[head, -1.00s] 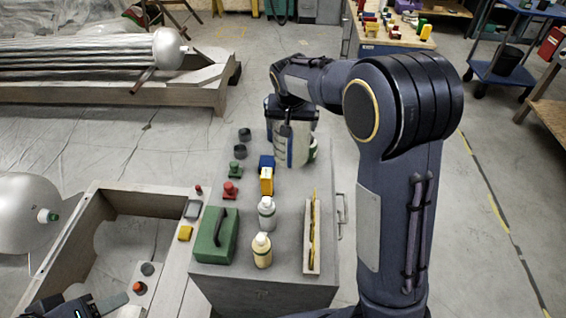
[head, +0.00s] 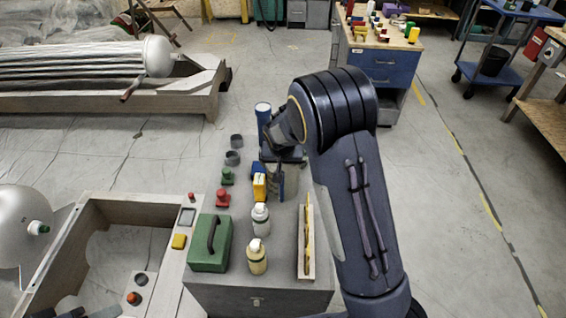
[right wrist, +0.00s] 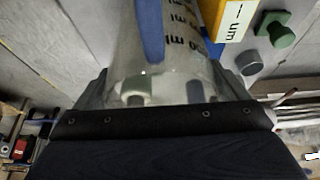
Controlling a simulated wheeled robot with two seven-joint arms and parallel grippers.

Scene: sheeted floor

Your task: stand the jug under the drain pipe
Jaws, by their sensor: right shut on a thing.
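My right gripper (head: 282,160) is over the far part of the grey cabinet top, partly hidden by its own arm. In the right wrist view its fingers (right wrist: 162,92) are shut on a clear jug (right wrist: 180,68) with a blue stripe and dark markings. In the head view the jug (head: 281,186) shows only in part below the gripper; I cannot tell whether it touches the cabinet. Dark parts of my left gripper (head: 90,313) show at the bottom left edge. A sloping pipe with a reddish end (head: 130,88) hangs from the tank at upper left; I cannot be sure it is the drain pipe.
The cabinet top (head: 235,285) holds a green toolbox (head: 209,243), two bottles (head: 258,256), a yellow box (head: 260,186), a long tray (head: 306,265) and knobs. A blue cylinder (head: 263,113) stands beyond. An open-topped frame (head: 62,240) is at left. Floor is clear between cabinet and upper-left tank.

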